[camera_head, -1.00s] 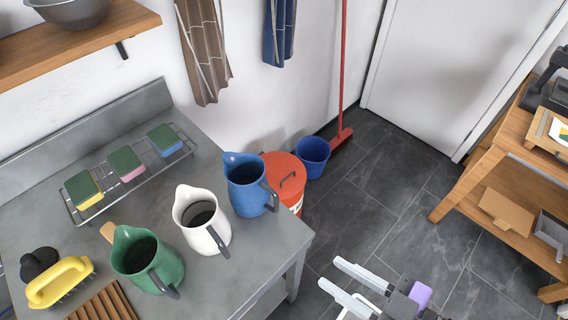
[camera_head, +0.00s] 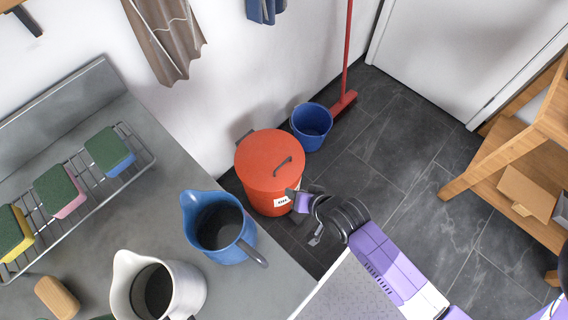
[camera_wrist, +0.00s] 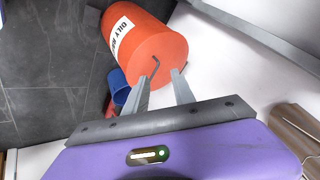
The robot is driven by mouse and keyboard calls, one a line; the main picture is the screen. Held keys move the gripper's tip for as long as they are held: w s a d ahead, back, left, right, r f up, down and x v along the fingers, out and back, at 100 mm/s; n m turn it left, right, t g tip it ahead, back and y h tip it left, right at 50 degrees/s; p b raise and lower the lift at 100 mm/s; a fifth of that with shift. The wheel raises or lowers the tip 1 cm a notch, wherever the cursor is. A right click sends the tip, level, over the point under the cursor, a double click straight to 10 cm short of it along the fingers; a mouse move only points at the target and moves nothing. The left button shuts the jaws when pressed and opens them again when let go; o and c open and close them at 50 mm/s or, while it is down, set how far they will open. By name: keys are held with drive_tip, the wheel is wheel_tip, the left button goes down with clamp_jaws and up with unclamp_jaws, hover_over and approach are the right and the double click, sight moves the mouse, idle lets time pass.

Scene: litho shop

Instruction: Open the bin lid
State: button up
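The red-orange bin (camera_head: 262,197) stands on the floor beside the grey table. Its round lid (camera_head: 262,153) is on and looks closed, with a dark bar handle (camera_head: 283,163) on top. The wrist view shows the bin tilted in the picture, with a white label (camera_wrist: 120,36) and the handle (camera_wrist: 155,67) in front of my fingers. My gripper (camera_wrist: 161,75) is open and empty, its two fingers apart and pointing at the lid. I cannot tell whether they touch it. In the head view my wrist is at the bin's right front side; the fingertips are hard to make out.
A blue bucket (camera_head: 311,122) stands close behind the bin, near a red broom (camera_head: 344,102). The table edge with a blue jug (camera_head: 216,226) and a white jug (camera_head: 158,287) is at the left. A wooden shelf unit (camera_head: 505,165) is at right. Dark floor between is clear.

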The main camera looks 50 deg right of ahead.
drive_tip(key=w+d+f+m+g+b, duration=0.3)
drive_tip(key=w+d+f+m, duration=0.15)
drive_tip(key=w+f, duration=0.3)
drive_tip(key=m+g+y+b, duration=0.1)
drive_tip(key=m+g+b, duration=0.1)
drive_tip(key=m+g, duration=0.1)
approach(283, 163)
drive_tip(key=f, duration=0.2)
drive_tip(key=f+b, duration=0.1)
drive_tip(key=f, duration=0.2)
drive_tip(key=w+f+b, duration=0.1)
drive_tip(key=f, duration=0.1)
drive_tip(key=shift+d+f, duration=0.1)
drive_tip(key=shift+f, duration=0.2)
clamp_jaws()
idle(0.5)
